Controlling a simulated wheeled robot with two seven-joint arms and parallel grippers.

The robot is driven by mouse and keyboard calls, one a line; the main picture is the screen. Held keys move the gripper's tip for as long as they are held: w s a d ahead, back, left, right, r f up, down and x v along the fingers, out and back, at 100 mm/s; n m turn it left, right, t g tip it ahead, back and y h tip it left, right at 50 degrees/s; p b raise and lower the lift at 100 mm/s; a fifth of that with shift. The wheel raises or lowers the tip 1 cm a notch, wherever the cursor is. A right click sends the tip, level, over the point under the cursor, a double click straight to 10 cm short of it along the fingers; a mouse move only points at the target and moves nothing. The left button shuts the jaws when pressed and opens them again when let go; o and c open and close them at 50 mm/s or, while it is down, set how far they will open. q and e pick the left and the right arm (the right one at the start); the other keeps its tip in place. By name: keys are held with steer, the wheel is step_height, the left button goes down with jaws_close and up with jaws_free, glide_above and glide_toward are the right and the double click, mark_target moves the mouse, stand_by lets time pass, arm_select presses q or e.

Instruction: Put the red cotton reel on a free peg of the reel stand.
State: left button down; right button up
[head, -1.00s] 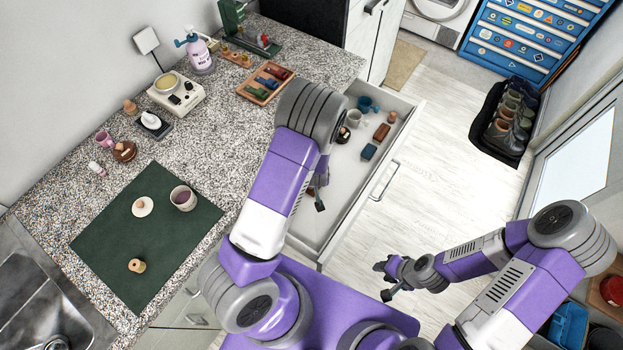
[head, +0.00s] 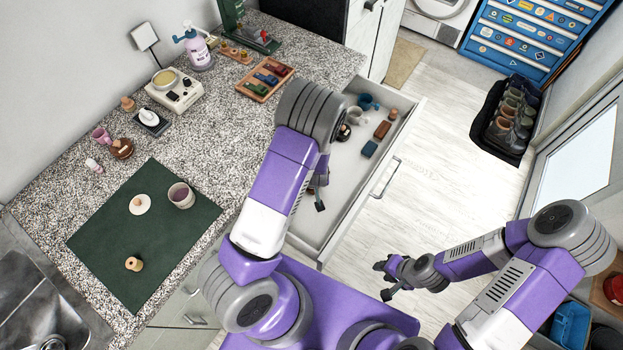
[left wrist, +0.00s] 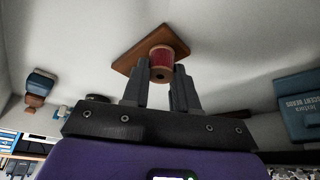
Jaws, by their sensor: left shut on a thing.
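The red cotton reel (left wrist: 162,57) shows in the left wrist view, between the fingertips of my left gripper (left wrist: 161,74), which is shut on it. A flat brown wooden piece (left wrist: 128,62) is right behind the reel; I cannot tell whether they touch. In the head view my left gripper (head: 319,196) is mostly hidden by its own arm, over the open drawer, and the reel is hidden there. A small wooden strip with several knobs (head: 235,54), perhaps the reel stand, is at the back of the counter. My right gripper (head: 384,279) is open and empty, over the floor.
The open drawer (head: 388,180) holds a mug, blocks and other small things. The counter carries a green mat (head: 95,232) with a cup and a pale reel, a tray of coloured pieces (head: 264,80), a spray bottle (head: 198,52) and a green machine (head: 236,18).

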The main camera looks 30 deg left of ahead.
arm_select(q)
steer(key=c, duration=0.8)
jaws_free()
steer(key=shift+r, duration=0.1)
steer(key=p+v, duration=0.2)
steer(key=v, duration=0.5)
steer(key=shift+d+r, duration=0.1)
steer(key=shift+r, duration=0.1)
